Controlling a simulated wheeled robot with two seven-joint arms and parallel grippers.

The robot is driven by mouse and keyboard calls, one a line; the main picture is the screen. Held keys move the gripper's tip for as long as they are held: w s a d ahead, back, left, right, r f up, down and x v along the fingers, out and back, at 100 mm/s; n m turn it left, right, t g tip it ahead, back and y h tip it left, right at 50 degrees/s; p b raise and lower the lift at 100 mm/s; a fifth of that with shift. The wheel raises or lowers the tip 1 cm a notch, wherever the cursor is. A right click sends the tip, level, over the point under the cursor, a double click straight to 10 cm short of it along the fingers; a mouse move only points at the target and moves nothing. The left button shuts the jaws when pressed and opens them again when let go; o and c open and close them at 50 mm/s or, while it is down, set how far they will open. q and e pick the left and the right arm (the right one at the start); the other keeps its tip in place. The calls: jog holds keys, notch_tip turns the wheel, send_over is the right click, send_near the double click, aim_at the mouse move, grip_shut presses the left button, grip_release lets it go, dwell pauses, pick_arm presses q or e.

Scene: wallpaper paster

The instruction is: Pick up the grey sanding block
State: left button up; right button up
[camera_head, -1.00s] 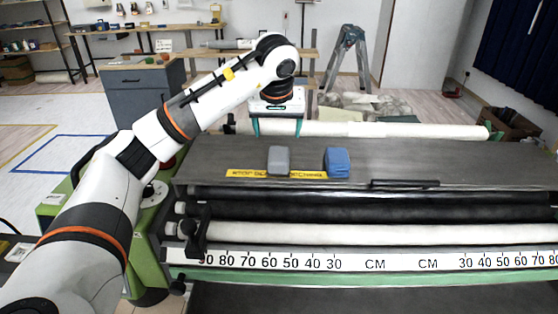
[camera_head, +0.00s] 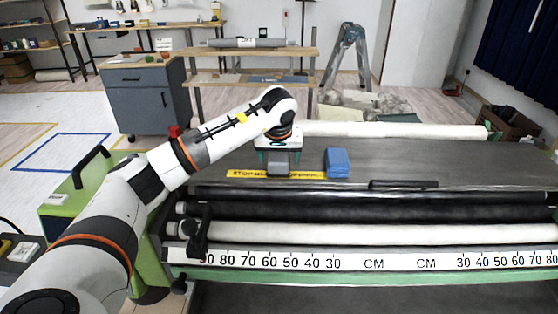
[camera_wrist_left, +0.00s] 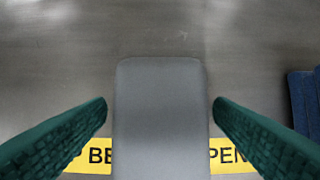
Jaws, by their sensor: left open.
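The grey sanding block (camera_head: 278,170) sits on the dark machine top, over the yellow lettered strip. In the left wrist view the grey block (camera_wrist_left: 160,115) stands between the two green fingers of my left gripper (camera_wrist_left: 160,120), with a small gap on each side. In the head view my left gripper (camera_head: 279,163) is right at the block, pointing down, and hides its upper part. The left gripper is open. My right gripper is not in view.
A blue block (camera_head: 337,163) lies just right of the grey one; its edge shows in the left wrist view (camera_wrist_left: 305,100). A black handle (camera_head: 403,185) is on the front edge. A white roll (camera_head: 395,131) runs along the back. The top's right side is clear.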

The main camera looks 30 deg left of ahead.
aim_at(279, 154)
pick_arm(q)
jog(key=c, duration=1.1)
jog(key=shift+r, duration=5.05)
